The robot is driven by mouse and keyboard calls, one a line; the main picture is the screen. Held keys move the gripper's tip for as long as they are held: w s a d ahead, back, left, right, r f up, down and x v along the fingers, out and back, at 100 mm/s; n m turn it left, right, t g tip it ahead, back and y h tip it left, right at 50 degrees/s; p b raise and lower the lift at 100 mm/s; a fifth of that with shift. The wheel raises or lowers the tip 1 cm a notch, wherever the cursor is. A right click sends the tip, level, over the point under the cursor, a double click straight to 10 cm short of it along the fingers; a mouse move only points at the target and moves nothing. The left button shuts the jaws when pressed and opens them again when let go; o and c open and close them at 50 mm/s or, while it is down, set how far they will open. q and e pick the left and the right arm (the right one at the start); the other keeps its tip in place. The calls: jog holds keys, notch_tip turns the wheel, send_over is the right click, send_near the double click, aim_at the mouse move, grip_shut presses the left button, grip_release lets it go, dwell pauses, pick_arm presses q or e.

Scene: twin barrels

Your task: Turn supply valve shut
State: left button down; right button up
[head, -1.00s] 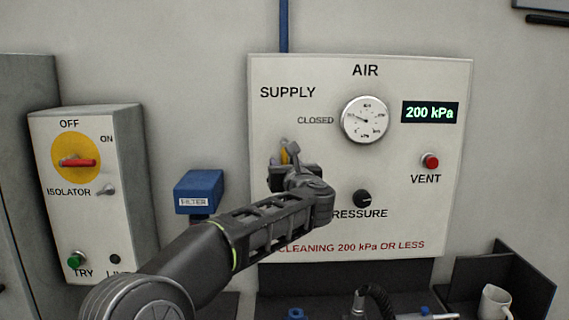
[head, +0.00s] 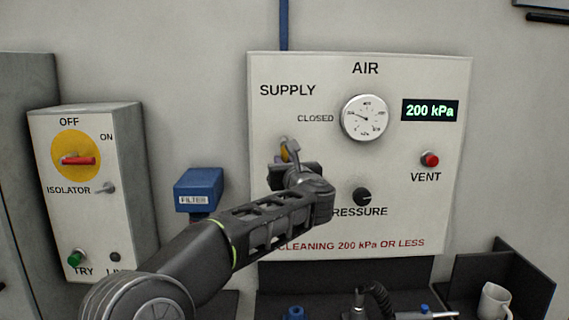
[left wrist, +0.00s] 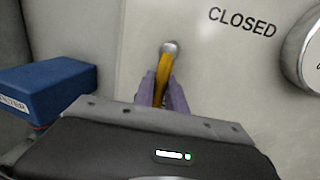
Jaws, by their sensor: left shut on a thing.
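The supply valve has a yellow handle (left wrist: 163,72) on a round metal hub (left wrist: 170,47) on the white air panel (head: 410,190). In the left wrist view the handle points down from the hub, between the two purple fingers. My left gripper (left wrist: 161,92) is shut on the handle. In the head view my left gripper (head: 287,160) covers most of the valve, and only a bit of yellow shows. The word CLOSED (head: 315,118) is printed up and to the right of the valve. The display (head: 430,111) reads 200 kPa. My right gripper is not in view.
The pressure knob (head: 362,197) is right of my left wrist, and the red vent button (head: 430,159) is farther right. The gauge (head: 365,118) is above. A blue filter (head: 198,190) and the isolator box (head: 88,200) stand to the left. A mug (head: 494,301) is at lower right.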

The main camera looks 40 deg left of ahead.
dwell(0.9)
pick_arm(q)
jog(key=shift+w+d+f+n+b, duration=0.15)
jog(key=shift+d+n+b, duration=0.1)
jog(key=shift+n+b, duration=0.4)
jog(key=n+b, duration=0.1)
jog(key=n, duration=0.1)
jog(key=w+d+r+n+h+b, duration=0.1)
jog(key=n+b, duration=0.1)
jog(key=n, duration=0.1)
jog(key=w+d+n+h+b, duration=0.1)
jog(key=n+b, duration=0.1)
jog(key=n, duration=0.1)
jog(key=shift+d+r, duration=0.2)
jog(key=shift+r, duration=0.2)
jog(key=shift+w+d+r+n+h+b, duration=0.15)
jog(key=shift+r+n+h, duration=0.1)
jog(key=shift+n, duration=0.35)
jog(key=shift+d+r+n+h+b, duration=0.15)
jog(key=shift+r+n, duration=0.1)
jog(key=shift+n, duration=0.3)
jog(key=r+n, duration=0.1)
jog(key=n, duration=0.1)
jog(key=r+n+h, duration=0.1)
jog(key=n, duration=0.1)
jog(key=shift+w+d+t, duration=0.1)
jog(key=shift+t, duration=0.3)
